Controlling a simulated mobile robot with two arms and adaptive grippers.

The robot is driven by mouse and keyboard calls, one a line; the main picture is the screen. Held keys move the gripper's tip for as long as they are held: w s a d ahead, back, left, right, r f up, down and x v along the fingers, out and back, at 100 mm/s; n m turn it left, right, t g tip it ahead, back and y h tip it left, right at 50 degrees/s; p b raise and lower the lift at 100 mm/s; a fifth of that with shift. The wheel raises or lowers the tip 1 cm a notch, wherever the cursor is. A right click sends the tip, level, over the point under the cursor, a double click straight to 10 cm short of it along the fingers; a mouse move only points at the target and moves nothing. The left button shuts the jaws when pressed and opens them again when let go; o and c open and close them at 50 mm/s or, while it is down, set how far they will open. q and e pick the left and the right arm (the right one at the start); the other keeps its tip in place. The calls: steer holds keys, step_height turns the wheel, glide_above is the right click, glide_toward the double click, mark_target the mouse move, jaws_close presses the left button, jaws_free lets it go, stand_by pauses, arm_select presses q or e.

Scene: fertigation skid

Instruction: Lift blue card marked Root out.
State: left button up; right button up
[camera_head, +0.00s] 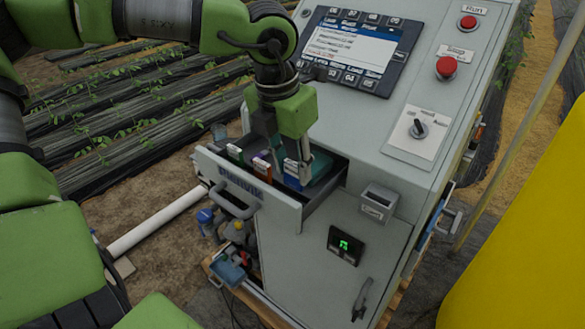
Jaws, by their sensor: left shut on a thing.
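An open drawer (232,172) juts from the grey cabinet, and several upright cards with coloured, labelled tabs stand in it. The blue card (291,171) is the rightmost of the tabs; its lettering is too small to read. My left gripper (290,168) points down into the drawer, shut on the blue card, with a finger on each side of it. The card is still low in the drawer, and its lower part is hidden by the drawer front. My right gripper is not in view.
A small grey holder (378,200) sits right of the drawer. Blue and grey fittings (232,262) lie below the drawer.

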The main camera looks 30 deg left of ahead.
arm_select(q)
steer(key=shift+r+p, duration=1.35)
steer(key=shift+r, duration=1.75)
